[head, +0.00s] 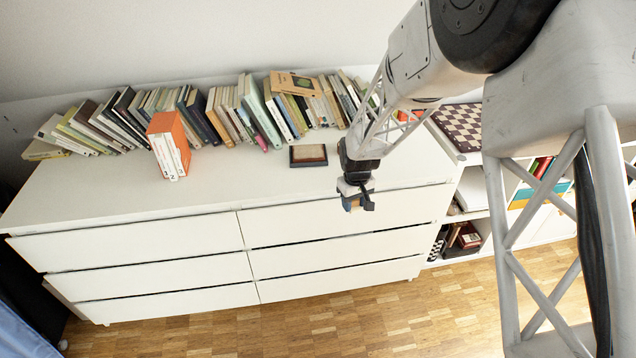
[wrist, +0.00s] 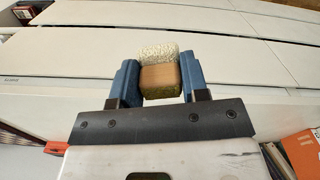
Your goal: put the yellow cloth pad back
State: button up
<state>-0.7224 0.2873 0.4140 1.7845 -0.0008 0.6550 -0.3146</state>
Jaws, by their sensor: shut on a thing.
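My gripper (head: 356,200) hangs just in front of the white dresser's top front edge, over the right-hand column of drawers. In the wrist view its two blue fingers (wrist: 160,88) are shut on a small block with a tan-brown face and a pale cream, fuzzy-looking side. This block, which appears to be the yellow cloth pad (wrist: 159,52), sits between the fingertips. In the head view it is small and mostly hidden by the fingers. The drawers of the dresser (head: 130,248) look shut, with dark gaps between their fronts.
A row of leaning books (head: 240,110) lines the back of the dresser top. An orange-and-white book box (head: 169,147) stands at the left. A dark-framed flat box (head: 308,155) lies behind my gripper. A chessboard (head: 458,126) is at the right. The front middle top is clear.

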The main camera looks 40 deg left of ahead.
jog(key=s+a+r+n, duration=0.1)
jog(key=s+a+r, duration=0.2)
jog(key=s+a, duration=0.2)
jog(key=shift+s+r+n, duration=0.15)
jog(key=shift+s+n, duration=0.2)
jog(key=shift+n, duration=0.05)
send_over(319, 183)
jog(key=shift+a+f, duration=0.1)
jog(key=shift+f, duration=0.7)
jog(key=shift+f, duration=0.1)
dwell(0.4)
jog(key=shift+f, duration=1.65)
jog(key=shift+f, duration=0.1)
jog(key=o, duration=0.8)
